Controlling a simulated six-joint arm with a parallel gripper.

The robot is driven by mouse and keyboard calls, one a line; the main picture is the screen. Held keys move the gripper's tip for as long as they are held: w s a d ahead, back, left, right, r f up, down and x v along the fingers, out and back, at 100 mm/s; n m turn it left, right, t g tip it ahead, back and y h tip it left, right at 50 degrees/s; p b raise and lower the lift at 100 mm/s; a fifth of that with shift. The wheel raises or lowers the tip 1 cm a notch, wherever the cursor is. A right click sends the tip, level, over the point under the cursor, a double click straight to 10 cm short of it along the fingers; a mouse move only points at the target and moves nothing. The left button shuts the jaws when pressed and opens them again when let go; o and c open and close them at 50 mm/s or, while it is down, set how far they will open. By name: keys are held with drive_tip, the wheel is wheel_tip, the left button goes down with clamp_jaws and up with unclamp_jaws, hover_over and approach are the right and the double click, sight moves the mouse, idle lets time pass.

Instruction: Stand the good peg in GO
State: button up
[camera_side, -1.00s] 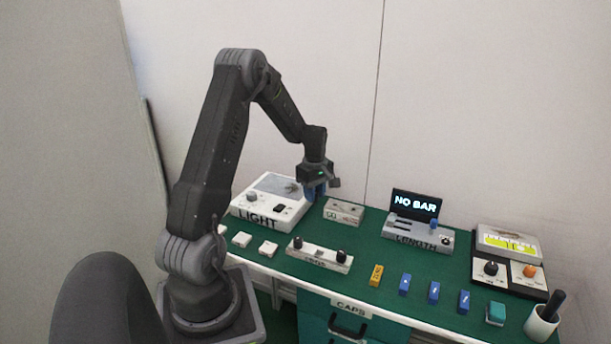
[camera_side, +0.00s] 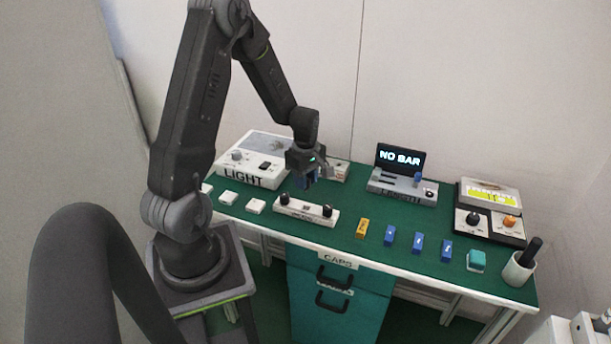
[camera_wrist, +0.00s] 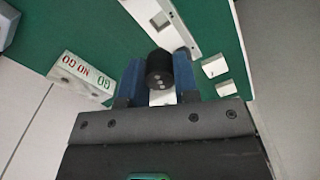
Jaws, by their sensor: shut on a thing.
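My gripper (camera_side: 306,184) has its blue fingers closed above the bench in the side view. In the wrist view my gripper (camera_wrist: 158,80) is shut on a black-headed peg (camera_wrist: 159,66) with small pale dots on its head. The peg's lower part is hidden or unclear. A pale block (camera_wrist: 84,78) marked GO and NO GO lies to the left in the wrist view. It also shows partly behind my gripper in the side view (camera_side: 341,171). Its openings cannot be made out. A white rack (camera_side: 305,211) with two black heads stands in front of my gripper, with a gap between the heads.
The LIGHT box (camera_side: 236,172) is left of my gripper. White tiles (camera_side: 256,206) lie left of the rack. A yellow block (camera_side: 362,228), several blue blocks, a teal block (camera_side: 476,260) and a cup (camera_side: 516,272) line the right front. The NO BAR device (camera_side: 402,187) stands behind.

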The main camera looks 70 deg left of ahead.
drive_tip(key=shift+f, duration=2.5)
drive_tip(key=shift+f, duration=1.5)
drive_tip(key=o, duration=1.1)
drive_tip(key=shift+r, duration=0.15)
wheel_tip(320, 180, up, 14)
drive_tip(key=shift+f, duration=0.15)
